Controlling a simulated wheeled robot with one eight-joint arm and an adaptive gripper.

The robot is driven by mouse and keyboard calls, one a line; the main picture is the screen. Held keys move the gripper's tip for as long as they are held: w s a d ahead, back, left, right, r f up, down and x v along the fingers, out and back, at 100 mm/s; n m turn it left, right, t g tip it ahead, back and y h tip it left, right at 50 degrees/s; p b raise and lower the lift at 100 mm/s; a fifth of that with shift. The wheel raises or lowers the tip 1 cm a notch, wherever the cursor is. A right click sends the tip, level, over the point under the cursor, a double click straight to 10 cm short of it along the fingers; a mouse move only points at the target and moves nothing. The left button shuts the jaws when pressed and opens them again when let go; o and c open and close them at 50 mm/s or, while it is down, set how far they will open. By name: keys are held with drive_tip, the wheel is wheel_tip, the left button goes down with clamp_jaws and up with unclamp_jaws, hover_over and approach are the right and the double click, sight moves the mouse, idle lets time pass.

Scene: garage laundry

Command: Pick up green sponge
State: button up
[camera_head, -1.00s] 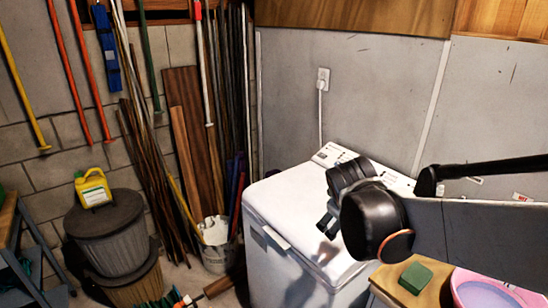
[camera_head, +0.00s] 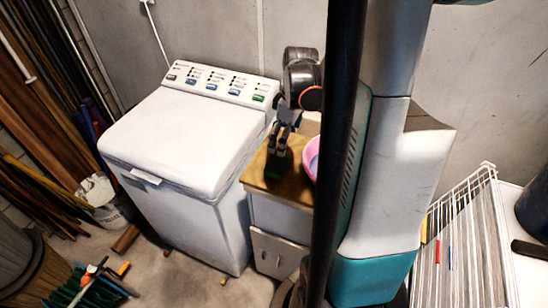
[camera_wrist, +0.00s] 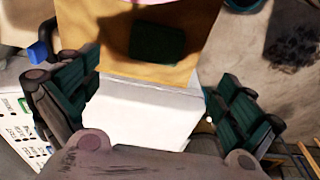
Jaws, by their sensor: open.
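The green sponge (camera_head: 276,170) lies on the wooden top (camera_head: 256,181) of a small cabinet, dark in shadow. In the head view my gripper (camera_head: 281,145) points down over the sponge and hides part of it. In the wrist view the sponge (camera_wrist: 158,43) is whole, in the upper middle on the wooden top. The fingers of my gripper (camera_wrist: 155,100) stand wide apart at left and right, with nothing between them. They appear above the sponge, not around it; the exact height gap cannot be told.
A pink basin (camera_head: 310,160) sits right beside the sponge on the same top, partly hidden by my body. A white washing machine (camera_head: 180,135) stands close on the left. A white wire rack (camera_head: 465,235) is at the right.

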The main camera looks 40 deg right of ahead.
drive_tip(key=b, duration=0.2)
hover_over(278, 163)
drive_tip(key=s, duration=0.1)
wheel_tip(278, 163, down, 8)
drive_tip(key=shift+f, duration=0.1)
drive_tip(key=f, duration=0.2)
drive_tip(key=w+f+b, duration=0.1)
drive_tip(key=f, duration=0.1)
drive_tip(key=shift+w+d+b, duration=0.1)
drive_tip(key=shift+b, duration=0.2)
drive_tip(key=shift+f, duration=0.4)
drive_tip(key=c, duration=0.7)
